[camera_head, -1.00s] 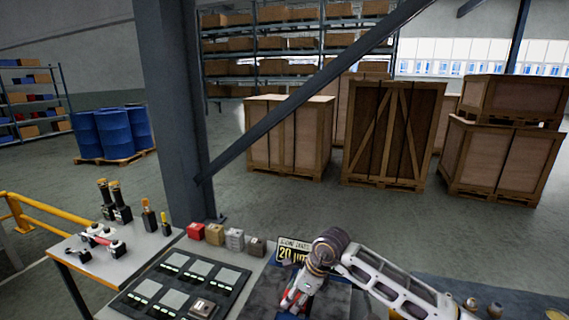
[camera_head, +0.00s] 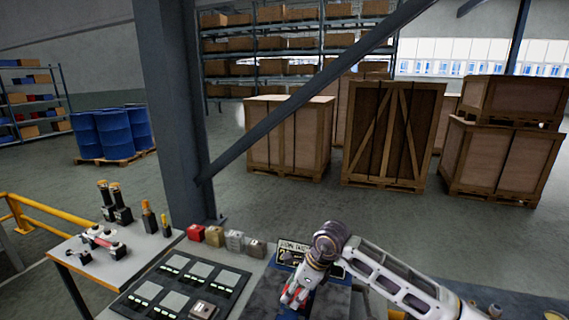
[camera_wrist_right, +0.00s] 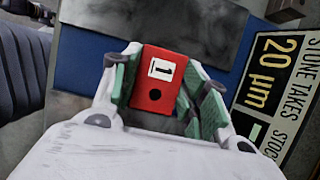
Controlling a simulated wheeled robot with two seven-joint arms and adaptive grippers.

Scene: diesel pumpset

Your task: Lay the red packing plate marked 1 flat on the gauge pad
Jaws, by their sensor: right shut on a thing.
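The red packing plate marked 1 (camera_wrist_right: 152,86) is between the fingers of my right gripper (camera_wrist_right: 155,88) in the right wrist view, with its white number label and a dark round hole showing. The gripper is shut on it. In the head view my right gripper (camera_head: 292,297) points down over the front work area, and the plate is mostly hidden there. Behind the plate in the wrist view lie a blue surface (camera_wrist_right: 88,62) and a smudged grey slab (camera_wrist_right: 205,25). I cannot tell which is the gauge pad, nor whether the plate touches either. My left gripper is not in view.
A "20 µm" sign (camera_wrist_right: 275,80) stands close beside the right gripper. A dark panel with several grey squares (camera_head: 183,288) lies to the left. Several small blocks, one red (camera_head: 196,232), line the back edge. A side table (camera_head: 115,255) holds tools.

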